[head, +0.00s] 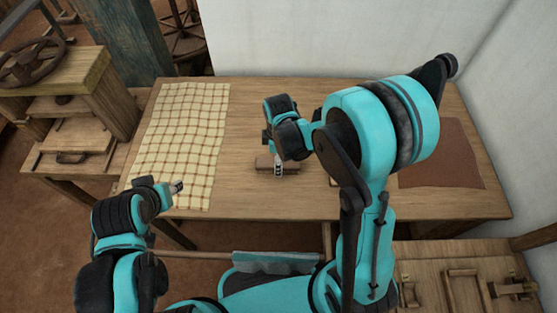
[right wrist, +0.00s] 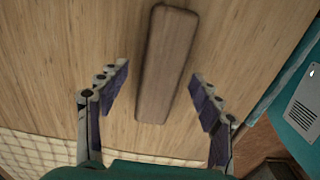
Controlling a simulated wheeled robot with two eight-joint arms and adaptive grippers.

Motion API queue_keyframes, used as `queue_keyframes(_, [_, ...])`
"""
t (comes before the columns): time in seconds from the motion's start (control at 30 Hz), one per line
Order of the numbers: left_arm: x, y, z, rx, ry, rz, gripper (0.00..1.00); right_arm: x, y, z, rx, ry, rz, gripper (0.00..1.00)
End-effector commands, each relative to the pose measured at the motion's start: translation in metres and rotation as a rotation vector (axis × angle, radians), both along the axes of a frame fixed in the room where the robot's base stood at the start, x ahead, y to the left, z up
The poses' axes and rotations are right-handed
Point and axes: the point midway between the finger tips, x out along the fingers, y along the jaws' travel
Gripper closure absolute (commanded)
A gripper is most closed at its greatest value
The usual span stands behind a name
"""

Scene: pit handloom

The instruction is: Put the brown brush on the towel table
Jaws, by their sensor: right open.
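The brown brush (right wrist: 166,65), a long wooden block with its bristles not visible, lies on the wooden table (head: 240,205). In the head view the brush (head: 263,160) is partly hidden by my right gripper (head: 279,168). In the right wrist view my right gripper (right wrist: 161,73) is open, with one finger on either side of the brush and visible gaps between. The checked cream towel (head: 185,130) lies flat on the left part of the table. My left gripper (head: 177,187) is near the towel's front edge; its jaw opening is too small to make out.
A brown mat (head: 440,155) lies at the table's right, partly behind my right arm. A wooden stand with a wheel (head: 35,62) is at the left. White walls (head: 300,35) border the back and right. Bare tabletop separates towel and brush.

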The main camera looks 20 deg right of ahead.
Motion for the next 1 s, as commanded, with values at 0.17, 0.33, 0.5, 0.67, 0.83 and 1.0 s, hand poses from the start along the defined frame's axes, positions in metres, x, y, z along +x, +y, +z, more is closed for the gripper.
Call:
queue_keyframes(0.17, [0.0,0.0,0.02,0.0,0.0,0.0,0.6,-0.001,0.0,0.045,0.0,0.0,0.0,0.34])
queue_keyframes(0.33, [0.0,0.0,0.033,0.0,0.0,0.0,0.6,0.0,0.0,0.081,0.0,0.0,0.0,0.34])
queue_keyframes(0.5, [0.0,0.0,0.04,0.0,0.0,0.0,0.6,0.0,0.0,0.103,0.0,0.0,0.0,0.34])
queue_keyframes(0.67, [0.0,0.0,0.042,0.0,0.0,0.0,0.6,-0.003,-0.002,0.114,0.001,-0.014,-0.029,0.34])
queue_keyframes(0.83, [0.0,0.0,0.041,0.0,0.0,0.0,0.6,-0.017,-0.01,0.14,0.019,-0.099,-0.21,0.34])
queue_keyframes(1.0, [0.0,0.0,0.041,0.0,0.0,0.0,0.6,-0.04,-0.021,0.171,0.073,-0.229,-0.49,0.34])
